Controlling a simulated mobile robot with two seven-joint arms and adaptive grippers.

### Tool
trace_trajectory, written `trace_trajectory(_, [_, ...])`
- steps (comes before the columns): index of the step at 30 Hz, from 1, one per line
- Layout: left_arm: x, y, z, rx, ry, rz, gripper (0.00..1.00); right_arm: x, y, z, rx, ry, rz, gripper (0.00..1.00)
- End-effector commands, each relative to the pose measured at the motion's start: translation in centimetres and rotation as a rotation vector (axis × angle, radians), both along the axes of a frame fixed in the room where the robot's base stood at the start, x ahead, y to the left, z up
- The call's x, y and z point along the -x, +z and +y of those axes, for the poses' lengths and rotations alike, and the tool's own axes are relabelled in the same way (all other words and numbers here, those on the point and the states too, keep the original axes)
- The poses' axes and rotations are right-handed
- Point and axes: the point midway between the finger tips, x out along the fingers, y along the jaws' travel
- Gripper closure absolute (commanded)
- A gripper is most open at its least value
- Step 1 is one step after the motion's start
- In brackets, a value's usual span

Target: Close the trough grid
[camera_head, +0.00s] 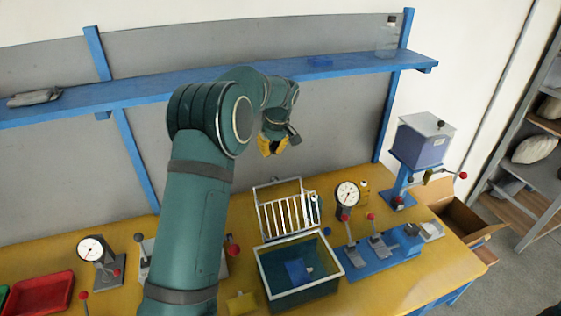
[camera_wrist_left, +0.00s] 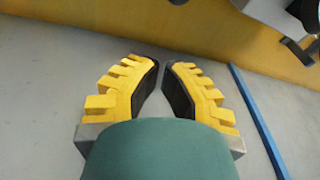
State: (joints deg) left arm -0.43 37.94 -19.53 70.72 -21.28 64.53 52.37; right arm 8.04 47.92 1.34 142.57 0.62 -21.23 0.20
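The trough (camera_head: 299,272) is a dark green open box on the yellow table. Its white barred grid (camera_head: 288,214) stands raised and tilted up along the trough's back edge, so the trough's top is open. A blue object (camera_head: 298,271) lies inside it. My left gripper (camera_head: 271,150) is in the air above and behind the grid, clear of it. In the left wrist view its yellow fingers (camera_wrist_left: 161,68) have a narrow gap between the tips, with nothing between them. My right gripper is not in view.
A dial gauge (camera_head: 347,194) and a blue fixture with levers (camera_head: 378,255) stand close right of the trough. A blue shelf (camera_head: 150,88) crosses the back wall. A red tray (camera_head: 42,293) lies at left. My left arm hides the table left of the trough.

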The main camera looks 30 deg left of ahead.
Motion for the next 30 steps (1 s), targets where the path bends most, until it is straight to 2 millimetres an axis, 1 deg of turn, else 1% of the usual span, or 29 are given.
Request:
trace_trajectory(5, [0.1, -1.6, 0.4, 0.001, 0.001, 0.005, 1.00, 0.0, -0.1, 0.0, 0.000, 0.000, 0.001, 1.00])
trace_trajectory(19, [-0.1, -10.3, 2.2, 0.002, 0.000, 0.005, 1.00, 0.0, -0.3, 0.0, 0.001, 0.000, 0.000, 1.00])
trace_trajectory(20, [0.0, -9.4, 1.5, 0.002, -0.004, -0.001, 1.00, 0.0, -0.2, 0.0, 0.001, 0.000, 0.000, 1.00])
trace_trajectory(22, [0.5, -8.8, 0.6, 0.001, -0.004, -0.001, 1.00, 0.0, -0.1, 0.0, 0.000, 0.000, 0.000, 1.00])
trace_trajectory(25, [1.0, -8.3, -0.3, 0.002, -0.003, 0.001, 1.00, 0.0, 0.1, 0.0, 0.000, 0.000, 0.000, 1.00])
trace_trajectory(30, [1.4, -8.0, -0.9, 0.000, -0.001, 0.002, 1.00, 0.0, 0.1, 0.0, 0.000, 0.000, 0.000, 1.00])
